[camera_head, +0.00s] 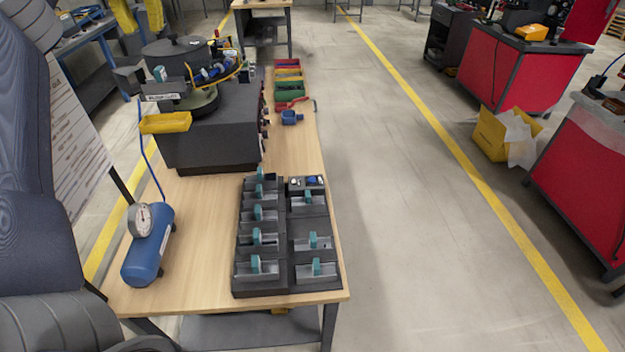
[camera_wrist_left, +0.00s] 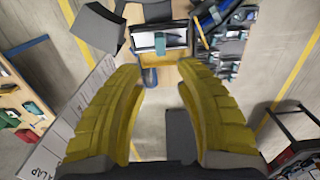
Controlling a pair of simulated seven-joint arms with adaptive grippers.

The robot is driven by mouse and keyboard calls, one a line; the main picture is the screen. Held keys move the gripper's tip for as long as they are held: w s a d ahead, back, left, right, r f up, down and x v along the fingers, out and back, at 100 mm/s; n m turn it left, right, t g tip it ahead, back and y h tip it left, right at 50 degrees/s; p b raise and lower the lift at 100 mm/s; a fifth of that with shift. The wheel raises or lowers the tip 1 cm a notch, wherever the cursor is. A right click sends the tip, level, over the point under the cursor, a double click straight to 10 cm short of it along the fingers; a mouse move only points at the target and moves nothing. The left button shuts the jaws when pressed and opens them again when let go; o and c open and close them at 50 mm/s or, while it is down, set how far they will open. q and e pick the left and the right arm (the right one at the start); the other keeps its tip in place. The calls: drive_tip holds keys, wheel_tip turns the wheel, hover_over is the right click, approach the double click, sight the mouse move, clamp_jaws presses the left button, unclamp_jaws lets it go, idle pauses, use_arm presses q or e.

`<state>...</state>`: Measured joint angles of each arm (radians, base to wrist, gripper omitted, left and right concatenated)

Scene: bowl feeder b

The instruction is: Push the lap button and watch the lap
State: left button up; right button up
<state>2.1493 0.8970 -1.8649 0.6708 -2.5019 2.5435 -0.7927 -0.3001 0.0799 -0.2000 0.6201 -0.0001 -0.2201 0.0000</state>
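My left gripper (camera_wrist_left: 159,78) is open in the left wrist view. Its two yellow fingers are wide apart with nothing between them. A white panel (camera_head: 72,140) with rows of text stands at the left. In the left wrist view the panel (camera_wrist_left: 78,125) shows the word LAP, apart from my fingers. A small dark box (camera_head: 307,183) with white and blue round parts sits on the table. I cannot tell which part is the lap button. My right gripper is not in view.
The wooden table (camera_head: 195,235) carries a dark bowl feeder (camera_head: 210,140), a blue cylinder (camera_head: 149,250) with a gauge (camera_head: 141,220), and black trays (camera_head: 262,285) with several teal-handled parts. Coloured bins (camera_head: 289,88) stand behind. The table's front middle is bare.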

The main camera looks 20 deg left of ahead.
use_arm(q)
clamp_jaws()
idle(1.3)
